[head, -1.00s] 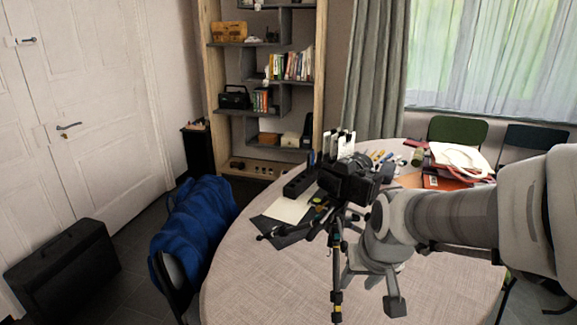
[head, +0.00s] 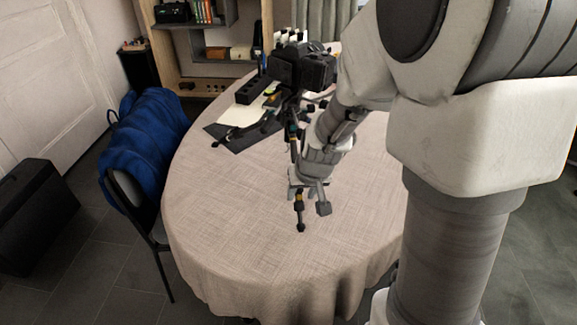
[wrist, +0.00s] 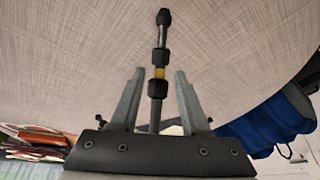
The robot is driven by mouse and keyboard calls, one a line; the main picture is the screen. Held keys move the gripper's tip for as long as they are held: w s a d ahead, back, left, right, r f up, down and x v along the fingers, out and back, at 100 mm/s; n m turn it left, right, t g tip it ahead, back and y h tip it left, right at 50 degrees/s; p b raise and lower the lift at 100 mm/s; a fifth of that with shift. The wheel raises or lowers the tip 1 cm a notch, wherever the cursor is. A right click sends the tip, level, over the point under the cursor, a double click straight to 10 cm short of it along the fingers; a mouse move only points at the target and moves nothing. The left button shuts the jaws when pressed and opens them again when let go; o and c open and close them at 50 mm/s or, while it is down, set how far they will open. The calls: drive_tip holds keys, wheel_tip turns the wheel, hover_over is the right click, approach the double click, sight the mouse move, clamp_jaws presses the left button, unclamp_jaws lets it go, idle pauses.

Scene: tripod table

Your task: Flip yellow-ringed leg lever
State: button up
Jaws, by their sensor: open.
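A black camera (head: 300,68) sits on a tripod on the table. One tripod leg (head: 299,212) reaches toward me and carries a yellow ring (head: 299,196). In the wrist view, the dark leg (wrist: 163,35) runs up the middle, with the yellow ring (wrist: 159,73) between black clamp sections (wrist: 157,89). My gripper (wrist: 159,76) is open, with one grey finger on each side of the leg at about the ring's height. Gaps show on both sides. In the head view, my gripper (head: 308,194) is at the lower leg. I cannot make out which way the lever is turned.
The cloth-covered table (head: 225,240) is clear in front and left of the tripod. A dark sheet with paper (head: 235,128) and a black holder (head: 252,90) lie behind. A chair with a blue jacket (head: 145,145) stands at the left.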

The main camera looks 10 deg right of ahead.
drive_tip(key=shift+w+f, duration=0.1)
drive_tip(key=shift+f, duration=0.05)
clamp_jaws()
idle(0.4)
